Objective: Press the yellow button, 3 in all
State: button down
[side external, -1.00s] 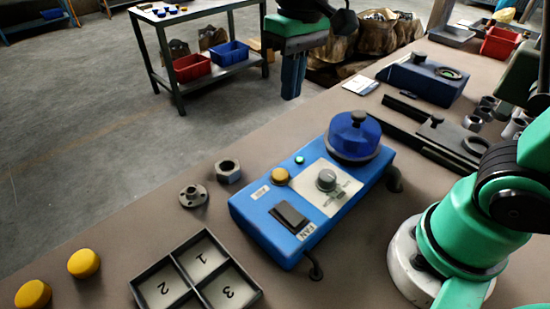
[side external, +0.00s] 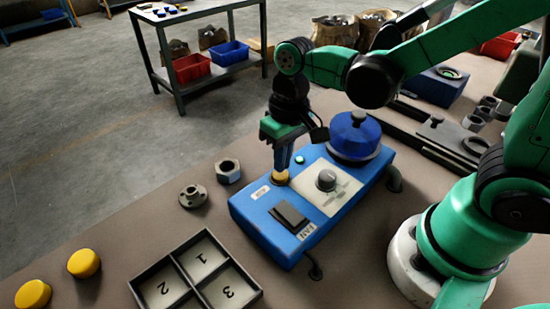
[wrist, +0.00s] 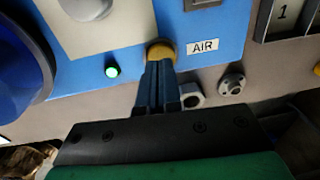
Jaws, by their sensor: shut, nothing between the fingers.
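The yellow button (side external: 280,178) sits on the blue control box (side external: 262,210), beside the AIR label. My gripper (side external: 280,166) is shut and empty, pointing down with its fingertips at the top of the button. In the wrist view the closed fingers (wrist: 158,68) overlap the button (wrist: 160,50) and hide part of it. The fingertips look to be in contact with it; I cannot tell how far it is pressed. A small green light (wrist: 112,72) glows on the box.
The box also carries a grey knob (side external: 326,180), a black FAN switch (side external: 289,216) and a blue drum (side external: 354,136). A hex nut (side external: 228,171), a flanged part (side external: 193,196), a numbered tray (side external: 150,277) and two yellow discs (side external: 83,263) lie to the left.

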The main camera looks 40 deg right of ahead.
jog(key=shift+f, duration=0.35)
jog(key=shift+a+f, duration=0.1)
jog(key=shift+f, duration=0.85)
jog(key=shift+w, duration=0.1)
jog(key=shift+d+r, duration=0.2)
jog(key=shift+r, duration=1.95)
jog(key=shift+d+r, duration=0.2)
jog(key=shift+r, duration=1.9)
jog(key=s+d+t+h, duration=0.1)
jog(key=d+t, duration=0.5)
jog(key=t, duration=0.1)
jog(key=shift+r, duration=0.45)
